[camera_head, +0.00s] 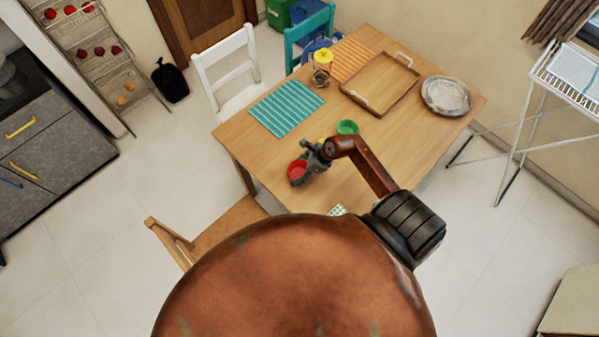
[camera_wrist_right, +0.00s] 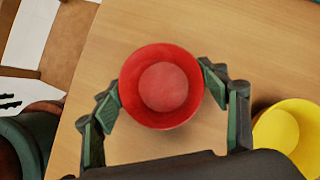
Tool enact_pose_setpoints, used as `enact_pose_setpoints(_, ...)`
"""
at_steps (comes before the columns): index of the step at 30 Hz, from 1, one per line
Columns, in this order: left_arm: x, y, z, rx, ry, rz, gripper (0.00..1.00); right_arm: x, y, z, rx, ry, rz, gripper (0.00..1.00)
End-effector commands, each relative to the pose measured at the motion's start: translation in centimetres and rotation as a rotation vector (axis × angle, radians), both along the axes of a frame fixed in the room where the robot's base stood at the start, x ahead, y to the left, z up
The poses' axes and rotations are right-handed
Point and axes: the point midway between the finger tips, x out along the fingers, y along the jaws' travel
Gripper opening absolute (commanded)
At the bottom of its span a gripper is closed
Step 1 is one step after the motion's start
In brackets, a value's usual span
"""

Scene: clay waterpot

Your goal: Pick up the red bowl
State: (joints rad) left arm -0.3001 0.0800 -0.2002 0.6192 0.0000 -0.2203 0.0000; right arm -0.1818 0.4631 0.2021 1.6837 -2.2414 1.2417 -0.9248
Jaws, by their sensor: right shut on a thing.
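The red bowl (camera_head: 297,170) is at the near left part of the wooden table in the head view. My right gripper (camera_head: 306,161) is at its right side there. In the right wrist view the red bowl (camera_wrist_right: 161,86) shows from above, between the two fingers of my right gripper (camera_wrist_right: 160,92). The fingertips touch its rim on both sides, and the gripper is shut on it. I cannot tell whether the bowl rests on the table or is just above it. My left gripper is not in view.
A yellow bowl (camera_wrist_right: 288,132) stands close to the right finger. A green bowl (camera_head: 347,127) is farther back on the table (camera_head: 430,130). A wooden tray (camera_head: 381,82), a silver plate (camera_head: 446,96), a teal striped mat (camera_head: 286,107) and a lantern (camera_head: 321,68) stand behind.

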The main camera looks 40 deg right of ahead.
Motion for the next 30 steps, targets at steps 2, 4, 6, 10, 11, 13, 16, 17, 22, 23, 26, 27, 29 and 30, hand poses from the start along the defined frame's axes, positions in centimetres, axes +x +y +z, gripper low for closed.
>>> enact_pose_setpoints(2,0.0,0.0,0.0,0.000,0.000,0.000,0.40,0.0,0.0,0.0,0.000,0.000,0.000,0.49)
enact_pose_setpoints(4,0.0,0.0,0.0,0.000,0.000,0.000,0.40,0.0,0.0,0.0,0.000,0.000,0.000,0.44)
enact_pose_setpoints(6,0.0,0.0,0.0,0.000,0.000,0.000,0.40,0.0,0.0,0.0,0.000,0.000,0.000,0.43)
enact_pose_setpoints(10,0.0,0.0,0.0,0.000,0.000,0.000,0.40,0.0,0.0,0.0,0.000,0.000,0.000,0.43)
enact_pose_setpoints(11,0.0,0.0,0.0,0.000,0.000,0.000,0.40,0.0,0.0,0.0,0.000,0.000,0.000,0.43)
enact_pose_setpoints(13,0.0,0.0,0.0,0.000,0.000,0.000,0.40,0.0,0.0,0.1,-0.001,-0.001,0.000,0.43)
enact_pose_setpoints(16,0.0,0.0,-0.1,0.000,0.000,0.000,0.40,0.0,-0.1,0.5,-0.002,-0.001,0.000,0.43)
enact_pose_setpoints(17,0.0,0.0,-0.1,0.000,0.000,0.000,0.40,0.0,-0.1,0.7,-0.002,-0.001,0.000,0.43)
enact_pose_setpoints(22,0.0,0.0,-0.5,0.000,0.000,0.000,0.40,0.1,-0.2,2.9,-0.006,-0.002,0.003,0.43)
enact_pose_setpoints(23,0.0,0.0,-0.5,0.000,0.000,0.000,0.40,-0.1,-0.2,3.3,-0.006,-0.001,0.003,0.43)
enact_pose_setpoints(26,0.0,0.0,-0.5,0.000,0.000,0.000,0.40,-1.7,-1.2,5.2,-0.006,0.002,0.002,0.43)
enact_pose_setpoints(27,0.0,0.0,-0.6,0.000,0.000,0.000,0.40,-2.3,-1.6,5.9,-0.006,0.001,0.001,0.43)
enact_pose_setpoints(29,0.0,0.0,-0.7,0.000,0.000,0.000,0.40,-3.1,-2.1,7.2,-0.006,0.003,0.004,0.43)
enact_pose_setpoints(30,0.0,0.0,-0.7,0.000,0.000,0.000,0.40,-3.6,-2.5,8.0,-0.006,0.001,0.001,0.43)
